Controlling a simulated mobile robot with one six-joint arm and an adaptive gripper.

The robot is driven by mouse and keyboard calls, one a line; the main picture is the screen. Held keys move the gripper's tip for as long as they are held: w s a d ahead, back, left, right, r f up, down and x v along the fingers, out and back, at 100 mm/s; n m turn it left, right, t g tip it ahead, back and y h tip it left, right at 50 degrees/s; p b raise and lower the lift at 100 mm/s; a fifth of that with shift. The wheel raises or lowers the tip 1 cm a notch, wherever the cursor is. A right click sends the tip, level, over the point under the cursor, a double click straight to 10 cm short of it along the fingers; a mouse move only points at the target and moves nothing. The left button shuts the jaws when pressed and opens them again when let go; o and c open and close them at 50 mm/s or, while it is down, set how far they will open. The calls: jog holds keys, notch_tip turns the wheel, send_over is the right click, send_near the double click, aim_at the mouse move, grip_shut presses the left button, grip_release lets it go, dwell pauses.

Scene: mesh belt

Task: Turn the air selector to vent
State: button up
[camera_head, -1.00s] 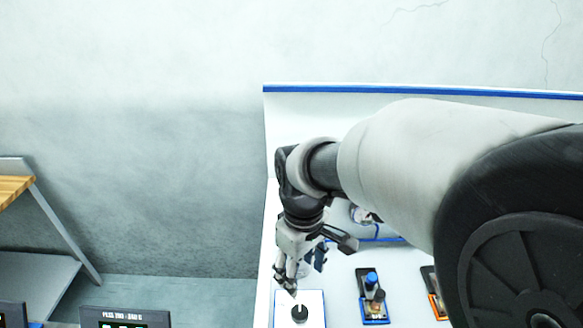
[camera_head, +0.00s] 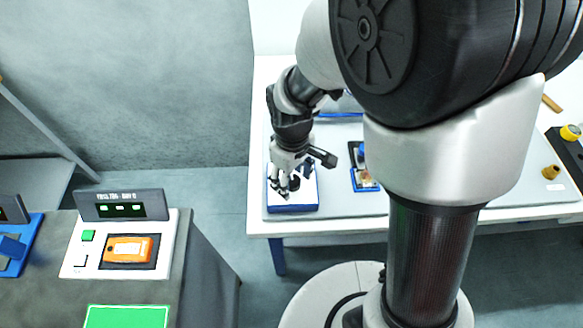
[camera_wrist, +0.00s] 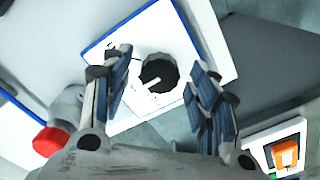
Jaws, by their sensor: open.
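The air selector is a black round knob (camera_wrist: 159,73) with a white pointer line, on a white panel with a blue edge (camera_wrist: 122,30). In the wrist view the pointer is directed to the lower left, and small marks on the panel are too small to read. In the head view the panel (camera_head: 305,197) sits at the table's front left corner, and the knob (camera_head: 294,183) is partly hidden by my gripper. My gripper (camera_head: 285,188) is open over the knob. In the wrist view its two blue-padded fingers (camera_wrist: 160,80) stand on either side of the knob, with gaps.
A blue-framed device (camera_head: 366,180) lies right of the panel. A red-capped part (camera_wrist: 47,141) shows at the left in the wrist view. A separate bench with an orange device (camera_head: 128,249) and a display (camera_head: 122,206) stands at the left, across a floor gap.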

jog(key=shift+c, duration=0.6)
jog(key=c, duration=1)
jog(key=shift+o, duration=0.2)
jog(key=m+p, duration=0.1)
jog(key=m, duration=0.3)
jog(key=shift+m, duration=0.3)
jog(key=shift+m+p, duration=0.4)
jog(key=shift+m, duration=1.8)
jog(key=o, duration=1.1)
